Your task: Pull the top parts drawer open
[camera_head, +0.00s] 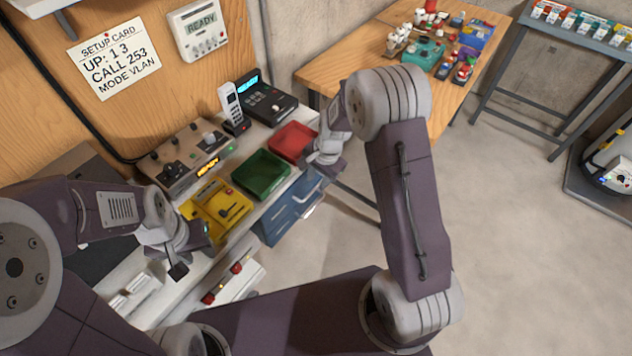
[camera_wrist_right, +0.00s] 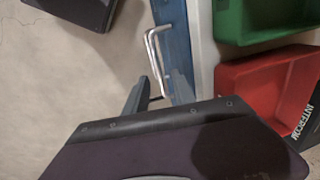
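The blue parts drawer unit (camera_head: 285,217) stands under the front edge of the bench, with pale bar handles (camera_head: 303,198) on its front. Its drawers look shut, though my right arm hides part of the top. In the right wrist view the blue front (camera_wrist_right: 172,40) shows edge-on with a bent metal handle (camera_wrist_right: 153,62). My right gripper (camera_wrist_right: 158,92) is open, its two dark fingers on either side of the handle's near end; I cannot tell whether they touch it. My left gripper (camera_head: 190,254) hangs over the bench near the yellow tray; its finger gap is unclear.
The bench carries a yellow tray (camera_head: 232,197), a green bin (camera_head: 261,174), a red bin (camera_head: 290,142), a phone (camera_head: 232,106) and a control box (camera_head: 178,158). A wooden table (camera_head: 335,70) stands behind my right arm. The floor in front of the drawers is clear.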

